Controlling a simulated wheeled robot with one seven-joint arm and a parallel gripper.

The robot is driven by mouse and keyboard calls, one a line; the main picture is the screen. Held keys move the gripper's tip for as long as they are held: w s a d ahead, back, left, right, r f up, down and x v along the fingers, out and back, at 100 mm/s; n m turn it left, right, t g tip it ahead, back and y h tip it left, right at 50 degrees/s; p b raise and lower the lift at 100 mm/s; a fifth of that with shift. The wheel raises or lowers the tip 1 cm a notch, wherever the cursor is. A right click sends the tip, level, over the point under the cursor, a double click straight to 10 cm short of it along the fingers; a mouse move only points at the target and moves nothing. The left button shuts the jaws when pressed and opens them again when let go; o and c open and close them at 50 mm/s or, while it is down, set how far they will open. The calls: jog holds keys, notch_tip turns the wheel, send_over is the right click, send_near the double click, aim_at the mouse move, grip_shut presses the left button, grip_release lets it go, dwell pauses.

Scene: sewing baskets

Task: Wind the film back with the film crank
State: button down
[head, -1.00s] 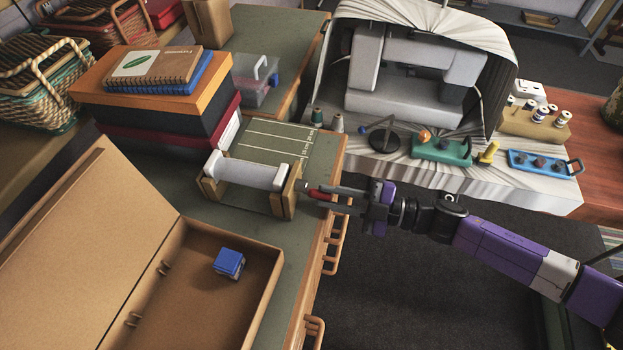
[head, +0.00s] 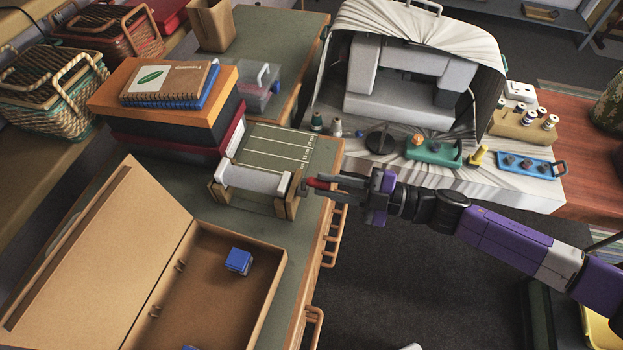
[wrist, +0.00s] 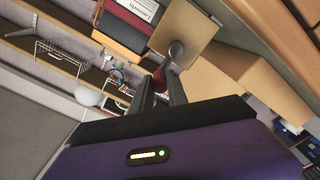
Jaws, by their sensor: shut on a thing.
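The film crank shows in the head view as a wooden stand (head: 290,204) with a pale grey-white roll (head: 255,179) between its end pieces, on the green table. Its red handle (head: 317,183) is at the right end. My gripper (head: 322,185) reaches in from the right, shut on the red handle. In the wrist view, my gripper's two dark fingers (wrist: 162,92) close around the red handle (wrist: 160,74), largely hidden between them.
An open cardboard box (head: 222,310) with a blue cube (head: 239,261) stands in front. Stacked boxes (head: 165,110) stand left of the crank. A covered sewing machine (head: 410,85) stands behind right. The floor (head: 420,270) below my arm looks mostly clear.

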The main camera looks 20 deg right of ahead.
jog(key=c, duration=1.3)
grip_release()
jog(key=v, duration=0.7)
